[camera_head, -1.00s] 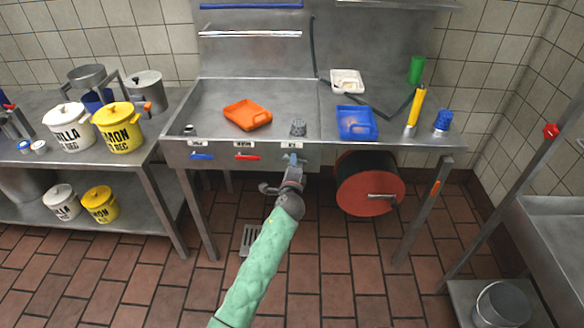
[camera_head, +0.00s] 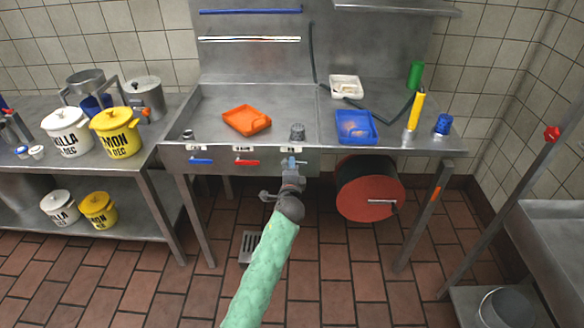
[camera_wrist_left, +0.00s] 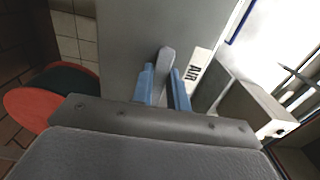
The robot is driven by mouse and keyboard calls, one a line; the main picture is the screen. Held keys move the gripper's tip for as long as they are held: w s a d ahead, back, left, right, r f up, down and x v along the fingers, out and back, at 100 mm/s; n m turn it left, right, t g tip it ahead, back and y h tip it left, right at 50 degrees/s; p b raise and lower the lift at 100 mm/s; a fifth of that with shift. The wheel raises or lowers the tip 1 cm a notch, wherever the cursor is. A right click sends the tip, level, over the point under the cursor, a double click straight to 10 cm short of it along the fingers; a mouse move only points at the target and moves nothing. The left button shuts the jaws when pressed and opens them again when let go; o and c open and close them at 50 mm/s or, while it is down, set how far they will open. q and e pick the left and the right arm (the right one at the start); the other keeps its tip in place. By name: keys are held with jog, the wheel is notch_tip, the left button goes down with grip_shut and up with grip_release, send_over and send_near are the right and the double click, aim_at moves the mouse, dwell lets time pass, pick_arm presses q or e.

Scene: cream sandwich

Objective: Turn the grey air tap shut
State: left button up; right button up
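The grey air tap's lever (camera_wrist_left: 164,62) shows in the left wrist view, standing out from the steel panel beside a white label reading AIR (camera_wrist_left: 195,72). My left gripper (camera_wrist_left: 163,82) has its two blue fingers on either side of the lever, close against it, and looks shut on it. In the head view my left gripper (camera_head: 291,164) is at the right end of the sink's front panel (camera_head: 270,157), and it hides the tap there. The lever's base is partly hidden by the fingers. My right gripper is not in view.
A blue tap (camera_head: 201,161) and a red tap (camera_head: 246,162) sit left on the same panel. A red hose reel (camera_head: 366,192) hangs under the counter to the right. An orange tray (camera_head: 245,119) and a blue tray (camera_head: 349,122) lie above.

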pick_arm(q)
jog(key=o, duration=0.4)
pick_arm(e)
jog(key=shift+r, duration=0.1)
pick_arm(q)
jog(key=shift+o, duration=0.2)
